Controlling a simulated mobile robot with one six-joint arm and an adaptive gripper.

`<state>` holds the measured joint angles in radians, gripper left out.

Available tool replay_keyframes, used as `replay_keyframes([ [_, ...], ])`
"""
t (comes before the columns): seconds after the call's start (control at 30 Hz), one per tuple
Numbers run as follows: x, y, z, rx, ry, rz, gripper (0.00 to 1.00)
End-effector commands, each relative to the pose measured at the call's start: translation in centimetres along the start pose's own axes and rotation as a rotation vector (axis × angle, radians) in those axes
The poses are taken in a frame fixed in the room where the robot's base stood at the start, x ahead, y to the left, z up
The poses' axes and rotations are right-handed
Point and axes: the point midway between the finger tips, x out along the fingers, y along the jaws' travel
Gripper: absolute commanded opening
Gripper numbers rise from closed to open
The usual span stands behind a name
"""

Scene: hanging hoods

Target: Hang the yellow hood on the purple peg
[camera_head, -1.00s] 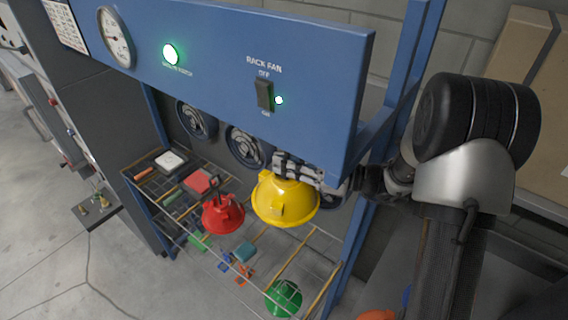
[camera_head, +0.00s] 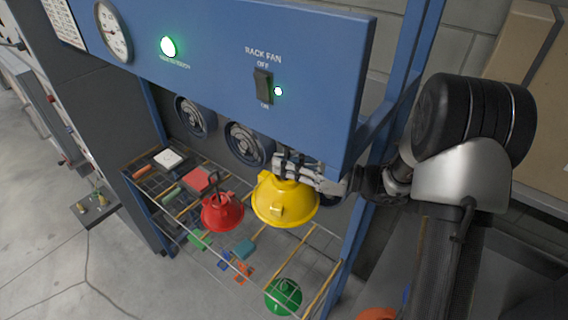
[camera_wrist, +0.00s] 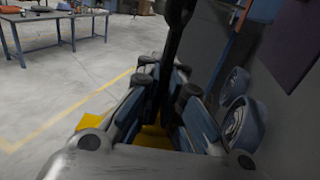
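The yellow hood (camera_head: 285,203) is a wide cone with its rim down, below the blue panel in the head view. My gripper (camera_head: 290,168) is at its top and appears shut on it. In the wrist view my gripper's fingers (camera_wrist: 168,95) are close together around a dark upright piece (camera_wrist: 178,50), with yellow of the hood (camera_wrist: 150,137) below. I cannot tell whether this dark piece belongs to the hood. No purple peg can be made out; the panel and my gripper cover the area above the hood.
A red hood (camera_head: 222,213) is close left of the yellow one. A green hood (camera_head: 283,297) is lower down. The blue panel (camera_head: 230,60) with gauge and switch overhangs, with round fans (camera_head: 247,143) behind. A blue upright (camera_head: 385,150) stands right. A wire rack (camera_head: 190,262) holds small items.

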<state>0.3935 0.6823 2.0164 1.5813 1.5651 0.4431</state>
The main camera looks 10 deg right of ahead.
Motion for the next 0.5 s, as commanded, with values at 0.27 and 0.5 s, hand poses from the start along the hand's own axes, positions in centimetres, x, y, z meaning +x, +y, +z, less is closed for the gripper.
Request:
replay_keyframes([
  [0.27, 0.00, -0.02, -0.47, -0.001, -0.001, 0.000, 0.00],
  [0.5, 0.00, -0.02, -0.40, -0.001, -0.001, 0.000, 0.09],
])
